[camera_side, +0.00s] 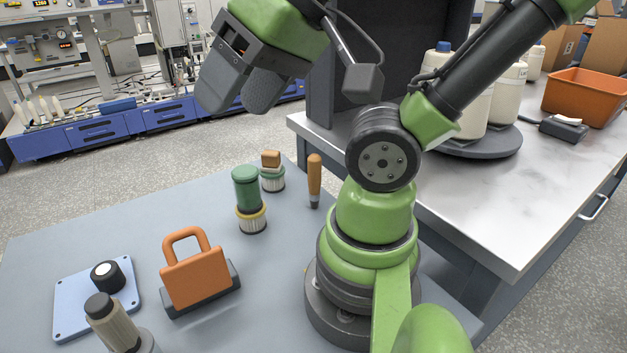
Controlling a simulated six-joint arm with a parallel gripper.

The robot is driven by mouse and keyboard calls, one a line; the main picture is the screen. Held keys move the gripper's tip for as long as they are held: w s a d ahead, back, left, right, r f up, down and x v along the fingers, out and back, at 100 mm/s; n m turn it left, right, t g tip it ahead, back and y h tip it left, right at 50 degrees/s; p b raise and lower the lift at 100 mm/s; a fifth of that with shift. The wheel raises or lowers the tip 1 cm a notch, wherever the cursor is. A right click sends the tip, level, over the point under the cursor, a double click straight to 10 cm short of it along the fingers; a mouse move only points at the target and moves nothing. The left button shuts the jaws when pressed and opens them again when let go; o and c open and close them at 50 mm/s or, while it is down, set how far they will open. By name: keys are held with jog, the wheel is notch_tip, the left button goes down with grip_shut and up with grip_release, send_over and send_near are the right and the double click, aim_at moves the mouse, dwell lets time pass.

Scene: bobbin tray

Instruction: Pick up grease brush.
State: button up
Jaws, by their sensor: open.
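A tool with an orange-brown handle and a short dark tip (314,180), most likely the grease brush, is on the grey-blue work table just left of my arm's base. Its handle points away from the camera and its dark end is nearer. My gripper (243,97) is high above the table, up and to the left of this tool and well apart from it. It is open, and I see nothing held in it. The inner faces of the jaws are mostly hidden from this side.
Left of the tool stand a green-topped bobbin-like piece (247,198) and a smaller one with a brown top (271,172). An orange handled block (196,275), a pale blue plate (72,312) with a black knob, and a grey-brown cylinder (112,325) are nearer the camera.

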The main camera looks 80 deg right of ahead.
jog(key=n+g+h, duration=0.2)
jog(key=n+g, duration=0.4)
jog(key=g, duration=0.1)
send_over(314, 157)
jog(key=w, duration=0.1)
notch_tip(314, 157, down, 13)
jog(key=shift+a+r, duration=0.1)
jog(key=shift+a, duration=0.05)
jog(key=f, duration=0.5)
jog(key=shift+s+d, duration=0.3)
jog(key=shift+s, duration=0.1)
jog(key=f, duration=0.5)
jog(key=shift+s+a+f, duration=0.1)
jog(key=shift+s+f, duration=0.1)
jog(key=shift+f, duration=0.15)
jog(key=c, duration=1)
